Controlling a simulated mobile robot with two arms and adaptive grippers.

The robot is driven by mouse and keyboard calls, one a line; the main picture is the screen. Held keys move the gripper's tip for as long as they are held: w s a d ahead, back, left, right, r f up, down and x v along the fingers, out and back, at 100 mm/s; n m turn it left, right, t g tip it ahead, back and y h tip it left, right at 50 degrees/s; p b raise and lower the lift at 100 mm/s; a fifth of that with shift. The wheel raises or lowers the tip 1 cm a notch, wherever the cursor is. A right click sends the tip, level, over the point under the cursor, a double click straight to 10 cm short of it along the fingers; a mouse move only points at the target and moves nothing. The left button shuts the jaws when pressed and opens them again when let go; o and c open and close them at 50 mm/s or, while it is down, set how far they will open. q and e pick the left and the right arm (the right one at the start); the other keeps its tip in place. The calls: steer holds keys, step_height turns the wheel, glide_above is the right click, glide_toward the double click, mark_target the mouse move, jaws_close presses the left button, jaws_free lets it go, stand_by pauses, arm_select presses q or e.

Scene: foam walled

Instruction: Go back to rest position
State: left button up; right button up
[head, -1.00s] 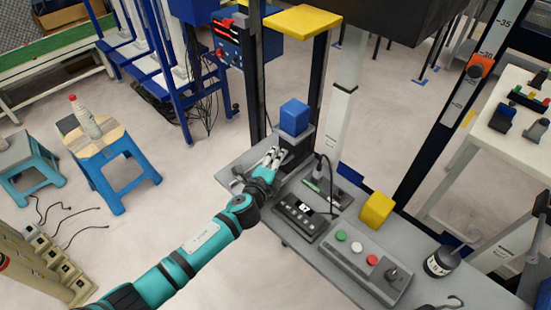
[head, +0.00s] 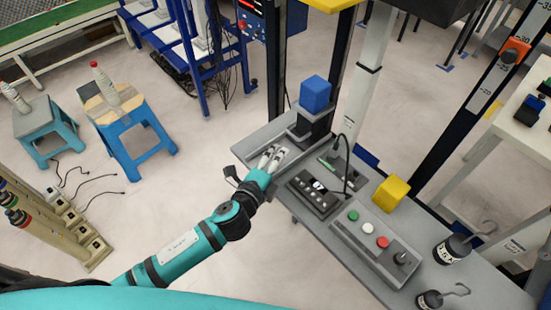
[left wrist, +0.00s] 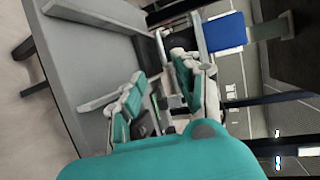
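My left gripper (head: 272,157) is over the near left edge of the grey bench (head: 262,140). Its two fingers stand apart with nothing between them in the left wrist view (left wrist: 158,90). A blue cube (head: 315,94) sits on the dark pedestal (head: 310,124) of the test stand, beyond and to the right of the gripper, not touching it. The blue cube also shows in the left wrist view (left wrist: 225,33), past the right finger. My right gripper is not in view.
Dark hooked weights (head: 453,248) stand at the bench's right.

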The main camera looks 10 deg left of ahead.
arm_select(q)
steer(key=shift+s, duration=0.2)
stand_by(0.4)
steer(key=s+a+f+n+g+y, duration=0.3)
steer(key=s+a+n+g+y, duration=0.2)
steer(key=s+a+n, duration=0.65)
steer(key=s+f+n+g+h, duration=0.1)
steer(key=s+n+g, duration=0.5)
steer(key=s+n, duration=0.5)
steer(key=s+f+m+g, duration=0.1)
steer(key=s+f, duration=0.1)
steer(key=f, duration=1.2)
steer(key=s+f+m+g, duration=0.1)
steer(key=s+f+m, duration=0.15)
steer(key=f, duration=1.15)
steer(key=s+a+f+g, duration=0.1)
steer(key=s+a+f, duration=0.2)
steer(key=s+f, duration=1.1)
steer(key=shift+s+f+n, duration=0.3)
steer(key=shift+s+f, duration=0.1)
steer(key=shift+s, duration=0.75)
